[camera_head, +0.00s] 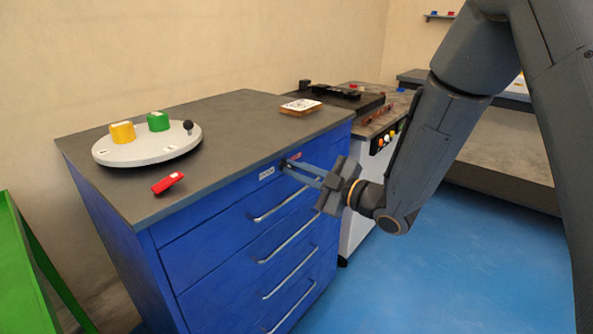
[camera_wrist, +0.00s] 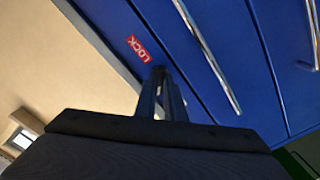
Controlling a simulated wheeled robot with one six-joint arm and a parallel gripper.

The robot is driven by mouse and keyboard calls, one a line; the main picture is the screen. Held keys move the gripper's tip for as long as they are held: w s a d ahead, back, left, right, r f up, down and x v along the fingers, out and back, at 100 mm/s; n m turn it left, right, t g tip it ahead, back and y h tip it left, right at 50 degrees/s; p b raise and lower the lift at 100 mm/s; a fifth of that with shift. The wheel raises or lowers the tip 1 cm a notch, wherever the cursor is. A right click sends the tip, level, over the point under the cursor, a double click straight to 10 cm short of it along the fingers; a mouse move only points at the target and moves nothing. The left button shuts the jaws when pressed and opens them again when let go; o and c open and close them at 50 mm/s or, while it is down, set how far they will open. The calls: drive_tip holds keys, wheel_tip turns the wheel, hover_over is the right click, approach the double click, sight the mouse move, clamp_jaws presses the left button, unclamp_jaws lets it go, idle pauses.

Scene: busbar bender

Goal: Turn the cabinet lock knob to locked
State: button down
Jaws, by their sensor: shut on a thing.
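The blue cabinet (camera_head: 225,235) has a dark top and several drawers with metal handles. Its lock knob (camera_head: 284,164) is a small dark piece at the upper front edge, mostly hidden by my fingertips; a dark bit of it shows in the wrist view (camera_wrist: 158,71). A red label (camera_head: 295,156) sits beside it and reads LOCK in the wrist view (camera_wrist: 139,48). A pale label (camera_head: 266,173) is on its left. My gripper (camera_head: 287,170) reaches in from the right, its fingers shut on the knob. I cannot tell which way the knob points.
On the cabinet top are a round white turntable (camera_head: 145,150) with a yellow block (camera_head: 122,132) and a green block (camera_head: 158,121), a red piece (camera_head: 168,183) and a small brown box (camera_head: 300,106). Drawer handles (camera_head: 285,203) jut out below my gripper. Blue floor (camera_head: 440,265) lies clear to the right.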

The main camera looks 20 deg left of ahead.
drive_tip(key=m+p, duration=0.3)
drive_tip(key=m, duration=0.2)
drive_tip(key=shift+m, duration=0.3)
drive_tip(key=m+p, duration=0.3)
drive_tip(key=m, duration=0.2)
drive_tip(key=m+p, duration=0.1)
drive_tip(key=m, duration=0.2)
drive_tip(key=shift+m+p, duration=0.35)
drive_tip(key=shift+m, duration=0.05)
drive_tip(key=shift+m+p, duration=0.75)
drive_tip(key=shift+m, duration=0.95)
drive_tip(key=c, duration=1.8)
unclamp_jaws()
drive_tip(key=shift+c, duration=0.2)
